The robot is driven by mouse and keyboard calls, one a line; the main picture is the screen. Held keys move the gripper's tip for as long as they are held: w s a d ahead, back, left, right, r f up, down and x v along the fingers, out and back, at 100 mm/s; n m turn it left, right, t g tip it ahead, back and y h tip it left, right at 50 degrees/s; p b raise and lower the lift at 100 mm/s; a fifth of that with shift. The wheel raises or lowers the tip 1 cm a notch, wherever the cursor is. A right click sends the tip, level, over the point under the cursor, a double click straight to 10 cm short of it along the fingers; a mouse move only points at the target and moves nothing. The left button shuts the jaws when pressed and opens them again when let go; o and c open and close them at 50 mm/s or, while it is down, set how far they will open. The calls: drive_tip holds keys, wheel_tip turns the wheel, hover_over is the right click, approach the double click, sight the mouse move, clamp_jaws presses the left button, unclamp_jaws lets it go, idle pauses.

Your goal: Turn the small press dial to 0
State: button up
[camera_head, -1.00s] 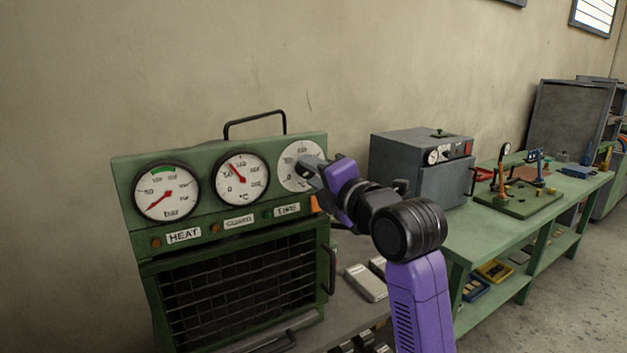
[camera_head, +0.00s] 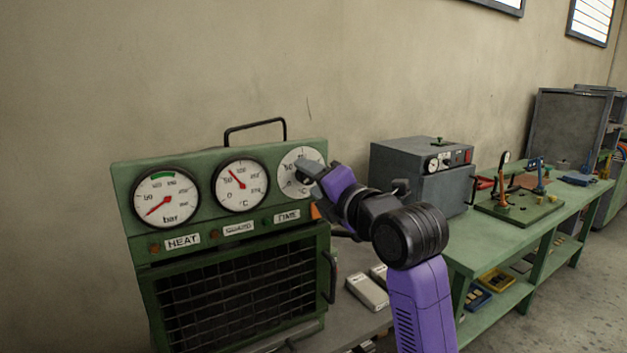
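The green press (camera_head: 125,180) stands against the wall at left, with three round faces along its top panel. The rightmost face, above the TIME label, is a white dial (camera_head: 290,157) with numbers and °C. My gripper (camera_head: 304,172) is at the middle and right of this dial, coming in from the right. Its fingers cover the dial's centre, so any knob or pointer there is hidden. I cannot tell whether the fingers are shut on it. The left gauge (camera_head: 166,198) is marked bar. The middle gauge (camera_head: 240,186) is marked °C. Both have red needles.
A grey box unit (camera_head: 400,170) with small dials stands right of my arm. A green bench (camera_head: 455,235) with tools runs to the right. Pale blocks (camera_head: 368,291) lie beside the press. A black handle (camera_head: 255,128) rises from the press top.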

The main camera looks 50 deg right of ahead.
drive_tip(key=shift+s, duration=0.1)
drive_tip(key=b+v, duration=0.1)
drive_tip(key=v, duration=0.6)
drive_tip(key=shift+s, duration=0.3)
drive_tip(key=shift+a, duration=0.1)
idle(0.4)
